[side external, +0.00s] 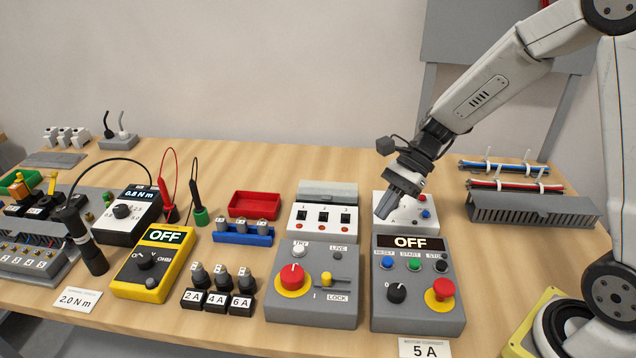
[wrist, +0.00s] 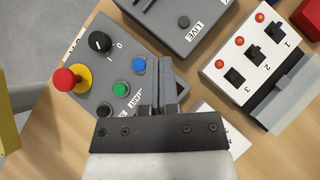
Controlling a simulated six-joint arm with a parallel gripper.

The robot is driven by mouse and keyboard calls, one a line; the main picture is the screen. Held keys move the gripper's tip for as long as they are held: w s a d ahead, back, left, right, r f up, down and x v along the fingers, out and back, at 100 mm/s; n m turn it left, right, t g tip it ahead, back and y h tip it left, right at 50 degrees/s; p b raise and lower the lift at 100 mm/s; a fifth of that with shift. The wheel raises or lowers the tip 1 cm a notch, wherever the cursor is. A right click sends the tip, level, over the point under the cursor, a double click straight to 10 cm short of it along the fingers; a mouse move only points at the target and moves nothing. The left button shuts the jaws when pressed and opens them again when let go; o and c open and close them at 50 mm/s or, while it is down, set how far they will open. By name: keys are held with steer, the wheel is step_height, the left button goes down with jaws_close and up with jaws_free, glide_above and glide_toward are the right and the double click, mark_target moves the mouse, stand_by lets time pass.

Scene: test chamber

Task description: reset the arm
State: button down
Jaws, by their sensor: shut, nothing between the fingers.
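My arm reaches in from the right in the side view. My gripper (side external: 386,212) is shut and empty, pointing down above the back edge of the grey control box (side external: 418,315) with the OFF display. In the wrist view my gripper's fingers (wrist: 167,62) are together over that box (wrist: 75,97), near its blue button (wrist: 139,65) and green button (wrist: 120,89). I cannot tell whether the fingertips touch anything. The gripper partly hides a white box (side external: 408,221) with a red and a blue button behind the control box.
Left of it stand a grey lockout box (side external: 312,312) with a red knob and a white three-switch box (side external: 322,220). A yellow meter (side external: 150,265), several fuses (side external: 218,290) and a red tray (side external: 254,205) lie further left. A slotted grey duct (side external: 532,209) is at right.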

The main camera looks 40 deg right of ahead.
steer(key=s+n+h, duration=0.1)
steer(key=n, duration=0.1)
steer(key=s+f+n+h, duration=0.1)
steer(key=s, duration=0.1)
steer(key=s+d+f+n+h, duration=0.1)
steer(key=n, duration=0.1)
steer(key=shift+s+f+n+g+h, duration=0.15)
steer(key=shift+n+g+h, duration=0.15)
steer(key=shift+h, duration=0.1)
steer(key=s+n+h, duration=0.1)
steer(key=n, duration=0.1)
steer(key=d+n+h, duration=0.1)
steer(key=n, duration=0.1)
steer(key=s+f+n+t+h, duration=0.1)
steer(key=n, duration=0.1)
steer(key=shift+s+d, duration=0.3)
steer(key=shift+d, duration=0.1)
steer(key=n, duration=0.1)
steer(key=n+t+h, duration=0.1)
steer(key=n, duration=0.1)
steer(key=shift+s+d+n, duration=0.3)
steer(key=shift+n, duration=0.1)
steer(key=n+t+h, duration=0.1)
steer(key=n, duration=0.1)
steer(key=shift+s+r+n, duration=0.1)
steer(key=shift+n, duration=0.2)
